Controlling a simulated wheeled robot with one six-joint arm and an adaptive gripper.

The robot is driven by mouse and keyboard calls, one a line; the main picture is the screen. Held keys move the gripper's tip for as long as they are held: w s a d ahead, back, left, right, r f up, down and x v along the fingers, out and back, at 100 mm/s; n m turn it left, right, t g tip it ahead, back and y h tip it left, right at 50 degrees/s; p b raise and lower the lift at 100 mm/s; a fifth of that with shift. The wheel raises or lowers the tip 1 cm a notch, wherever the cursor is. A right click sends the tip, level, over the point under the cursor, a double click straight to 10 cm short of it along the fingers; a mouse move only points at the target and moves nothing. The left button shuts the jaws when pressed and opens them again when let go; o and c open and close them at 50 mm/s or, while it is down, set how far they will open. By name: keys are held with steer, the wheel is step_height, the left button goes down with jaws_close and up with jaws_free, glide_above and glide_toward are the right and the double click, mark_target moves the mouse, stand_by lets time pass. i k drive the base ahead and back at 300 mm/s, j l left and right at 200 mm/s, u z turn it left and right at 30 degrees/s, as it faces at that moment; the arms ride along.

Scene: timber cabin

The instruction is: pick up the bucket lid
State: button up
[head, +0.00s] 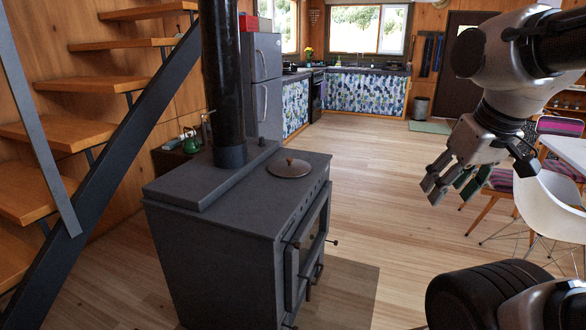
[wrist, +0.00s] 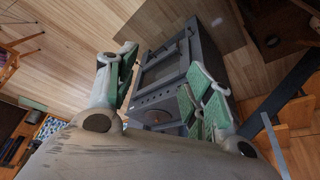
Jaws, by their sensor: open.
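The bucket lid (head: 290,168) looks like a round, brownish disc with a small knob on top. It lies flat on the top of the dark stove (head: 230,215), near the stove's back right part. My gripper (head: 449,191) hangs in the air to the right of the stove, well apart from the lid, with its fingers pointing down and left. Its fingers are spread and empty. In the wrist view the open gripper (wrist: 162,62) has green pads, and the stove (wrist: 202,52) shows beyond the fingers.
A black stovepipe (head: 222,85) rises from the stove behind and left of the lid. Stairs (head: 100,130) stand at the left. A white chair (head: 548,205) and table are at the right. The wooden floor (head: 370,180) between stove and chairs is clear.

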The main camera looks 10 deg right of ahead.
mark_target(291, 167)
steer(key=k+u, duration=0.15)
steer(key=u, duration=2.3)
steer(key=z, duration=2.45)
steer(key=l+u, duration=0.1)
steer(key=u, duration=0.35)
steer(key=i+l+u, duration=0.2)
steer(key=u, duration=0.25)
steer(key=i+l+u, duration=0.1)
steer(key=l+u, duration=0.35)
steer(key=i+l+u, duration=0.3)
steer(key=l, duration=0.8)
steer(key=l+u, duration=0.25)
steer(key=l, duration=0.85)
